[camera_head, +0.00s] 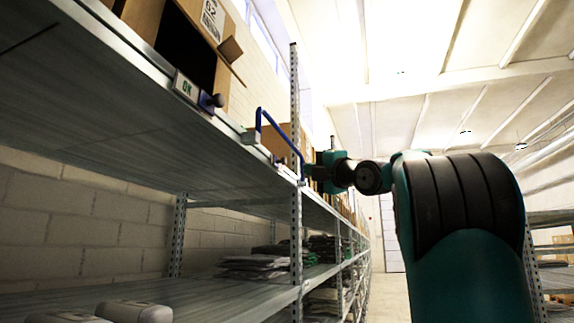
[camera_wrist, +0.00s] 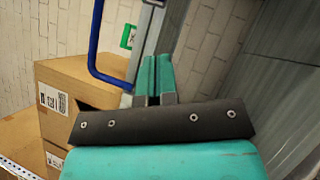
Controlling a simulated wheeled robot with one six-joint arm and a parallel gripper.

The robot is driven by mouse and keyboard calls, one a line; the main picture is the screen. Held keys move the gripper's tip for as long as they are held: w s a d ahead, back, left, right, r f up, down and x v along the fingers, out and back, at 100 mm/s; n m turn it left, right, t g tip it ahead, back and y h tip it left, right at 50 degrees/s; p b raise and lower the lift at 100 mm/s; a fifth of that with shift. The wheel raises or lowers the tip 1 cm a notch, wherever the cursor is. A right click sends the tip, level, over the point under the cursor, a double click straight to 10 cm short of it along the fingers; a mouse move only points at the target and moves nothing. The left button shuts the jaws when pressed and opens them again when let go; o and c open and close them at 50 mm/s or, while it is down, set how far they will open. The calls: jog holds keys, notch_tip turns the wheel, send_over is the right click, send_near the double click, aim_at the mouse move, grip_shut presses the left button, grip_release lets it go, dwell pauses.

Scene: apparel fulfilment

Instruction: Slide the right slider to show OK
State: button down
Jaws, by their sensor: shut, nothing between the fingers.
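In the head view, a slider with a green "OK" label (camera_head: 186,87) and a dark round knob (camera_head: 215,101) sits on the upper shelf's front edge at left. Further right, a small pale block (camera_head: 250,137) sits on the same edge near a blue bar (camera_head: 281,134); I cannot read a label there. My gripper (camera_head: 308,171) is at the shelf edge by the blue bar's lower end. In the wrist view, my gripper (camera_wrist: 151,76) is shut and empty, its teal fingers together. A green-framed label (camera_wrist: 128,36), partly cut off, shows just beyond them, its text unclear.
Cardboard boxes (camera_wrist: 80,90) stand left of my fingers in the wrist view, with the blue bar (camera_wrist: 97,50) close to them. A metal upright (camera_head: 296,110) rises beside the bar. The open aisle (camera_head: 388,290) lies to the right of the shelving.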

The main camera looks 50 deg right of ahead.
jog(key=p, duration=0.8)
send_near(278, 162)
jog(key=w+a, duration=0.2)
jog(key=w, duration=0.1)
jog(key=shift+w+d+r+p, duration=0.5)
jog(key=shift+d+p, duration=0.15)
jog(key=shift+p, duration=0.15)
jog(key=shift+w+d+r+p, duration=0.4)
jog(key=shift+d+r+p, duration=0.1)
jog(key=shift+d+p, duration=0.25)
jog(key=shift+a, duration=0.1)
